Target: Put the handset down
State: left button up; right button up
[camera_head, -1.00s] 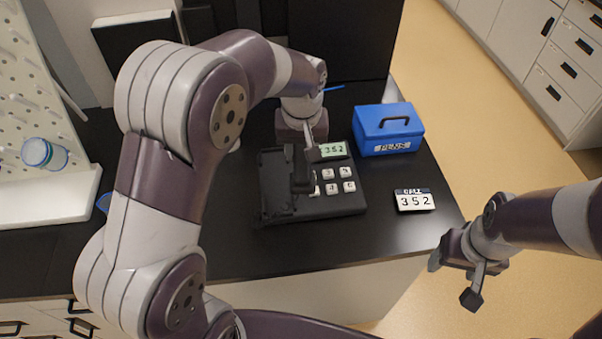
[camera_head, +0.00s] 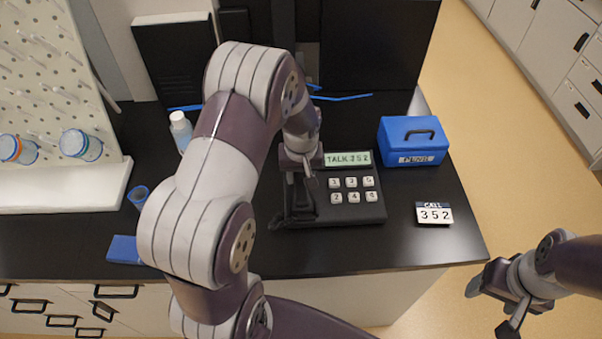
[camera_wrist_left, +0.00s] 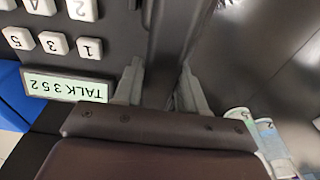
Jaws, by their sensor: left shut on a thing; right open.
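The black desk phone (camera_head: 345,213) lies on the dark counter, with white number keys and a green display (camera_head: 348,158) reading TALK 352. My left gripper (camera_head: 301,180) is at the phone's left side, pointing down. In the left wrist view, its two fingers (camera_wrist_left: 160,88) are shut on the dark handset (camera_wrist_left: 178,28), a bar running between them. The handset (camera_head: 299,205) is dark on dark in the head view, so I cannot tell whether it touches the cradle. My right gripper (camera_head: 490,308) is open and empty, beyond the counter's front right.
A blue box (camera_head: 413,150) stands right of the phone. A card reading CALL 352 (camera_head: 434,214) lies at front right. A bottle (camera_head: 181,133), a blue-rimmed cup (camera_head: 138,196) and a blue block (camera_head: 124,250) are left of my left arm. The counter is clear before the phone.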

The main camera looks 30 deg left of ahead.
aim_at(301, 178)
pick_arm(q)
jog(key=shift+f, duration=0.8)
jog(key=o, duration=1.1)
jog(key=shift+o, duration=0.2)
jog(key=r, duration=0.8)
jog(key=s+r+b, duration=0.1)
jog(key=r, duration=0.2)
jog(key=shift+d+r, duration=0.4)
jog(key=s+d+f+m, duration=0.1)
jog(key=s+d+m, duration=0.5)
jog(key=s, duration=0.6)
jog(key=shift+s+d+f+m+h, duration=0.3)
jog(key=shift+d+h, duration=0.1)
jog(key=shift+d, duration=0.3)
jog(key=shift+w, duration=0.1)
